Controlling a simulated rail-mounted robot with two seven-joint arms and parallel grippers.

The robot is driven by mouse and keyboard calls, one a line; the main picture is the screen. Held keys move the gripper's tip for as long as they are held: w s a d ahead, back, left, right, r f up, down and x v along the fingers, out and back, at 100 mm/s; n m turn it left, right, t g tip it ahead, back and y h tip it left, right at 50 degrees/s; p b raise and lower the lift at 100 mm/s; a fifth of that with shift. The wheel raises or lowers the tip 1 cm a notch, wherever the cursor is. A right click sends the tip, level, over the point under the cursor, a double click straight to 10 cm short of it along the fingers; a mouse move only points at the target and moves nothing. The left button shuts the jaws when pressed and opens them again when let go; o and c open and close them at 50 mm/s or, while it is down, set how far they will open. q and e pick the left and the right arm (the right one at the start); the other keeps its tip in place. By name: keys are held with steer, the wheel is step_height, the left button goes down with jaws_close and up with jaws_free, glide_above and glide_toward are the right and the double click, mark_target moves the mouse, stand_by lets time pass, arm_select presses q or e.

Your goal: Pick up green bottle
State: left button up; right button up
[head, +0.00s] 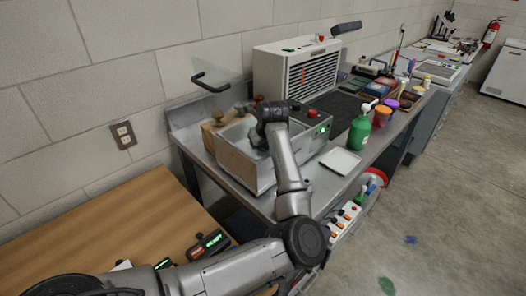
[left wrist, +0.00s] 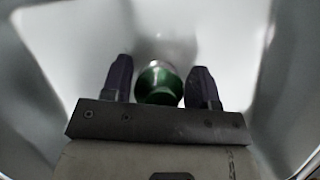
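A green bottle (left wrist: 160,85) shows in the left wrist view inside a pale, smooth-walled basin, seen end-on with a greyish top. My left gripper (left wrist: 161,76) is open, with one dark finger on each side of the bottle and a small gap on both sides. How far the fingertips are above the bottle is hard to tell. In the head view my left arm reaches over the metal basin (head: 237,132), and the arm and basin wall hide that bottle. Another green bottle (head: 359,132), with a white pump top, stands on the bench to the right. My right gripper is not in view.
A vented white unit (head: 297,70) stands behind the basin. A white tray (head: 340,161) lies to its right. A wooden table (head: 118,235) is at the lower left. The floor at right is mostly clear.

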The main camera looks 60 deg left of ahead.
arm_select(q)
steer(key=c, duration=0.7)
steer(key=shift+r, duration=0.1)
